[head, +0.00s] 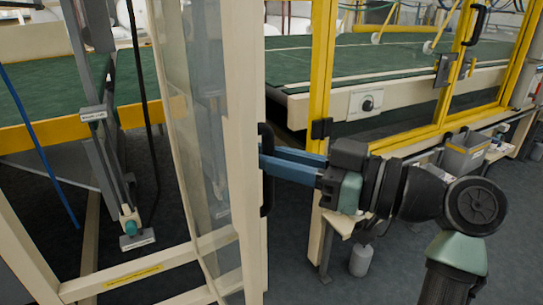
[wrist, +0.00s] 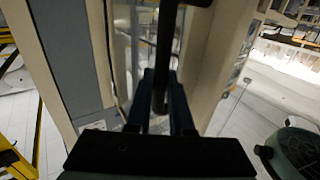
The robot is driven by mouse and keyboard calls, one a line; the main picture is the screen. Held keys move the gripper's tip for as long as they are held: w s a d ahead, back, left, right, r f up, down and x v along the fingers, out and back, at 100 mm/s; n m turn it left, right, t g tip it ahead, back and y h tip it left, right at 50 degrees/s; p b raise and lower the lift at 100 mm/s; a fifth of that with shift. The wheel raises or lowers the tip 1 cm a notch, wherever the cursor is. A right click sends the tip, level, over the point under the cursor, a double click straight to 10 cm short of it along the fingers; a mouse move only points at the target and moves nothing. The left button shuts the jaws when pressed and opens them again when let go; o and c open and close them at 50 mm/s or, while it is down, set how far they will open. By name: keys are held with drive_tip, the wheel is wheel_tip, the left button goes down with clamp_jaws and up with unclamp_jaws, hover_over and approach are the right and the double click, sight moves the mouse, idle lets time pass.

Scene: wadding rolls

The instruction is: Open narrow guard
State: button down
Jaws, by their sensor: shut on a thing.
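The narrow guard (head: 243,130) is a tall cream-framed panel with a clear pane, left of centre in the head view. A black vertical handle (head: 267,190) is on its right edge. My gripper (head: 264,158) reaches in from the right with its blue fingers at the handle. In the wrist view, the fingers of my gripper (wrist: 163,78) are on either side of the dark handle bar (wrist: 164,40), shut on it. The fingertips are partly hidden behind the handle and frame in the head view.
A yellow-framed guard (head: 320,75) with its own black handle (head: 478,22) stands to the right. Behind are green conveyor beds (head: 400,60). A grey bin (head: 463,155) is at the right. Dark floor shows between the narrow guard and the yellow frame.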

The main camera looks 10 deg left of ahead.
drive_tip(key=shift+a, duration=0.15)
drive_tip(key=c, duration=1.1)
unclamp_jaws()
drive_tip(key=p+v, duration=0.1)
drive_tip(key=v, duration=1.2)
drive_tip(key=shift+w, duration=0.1)
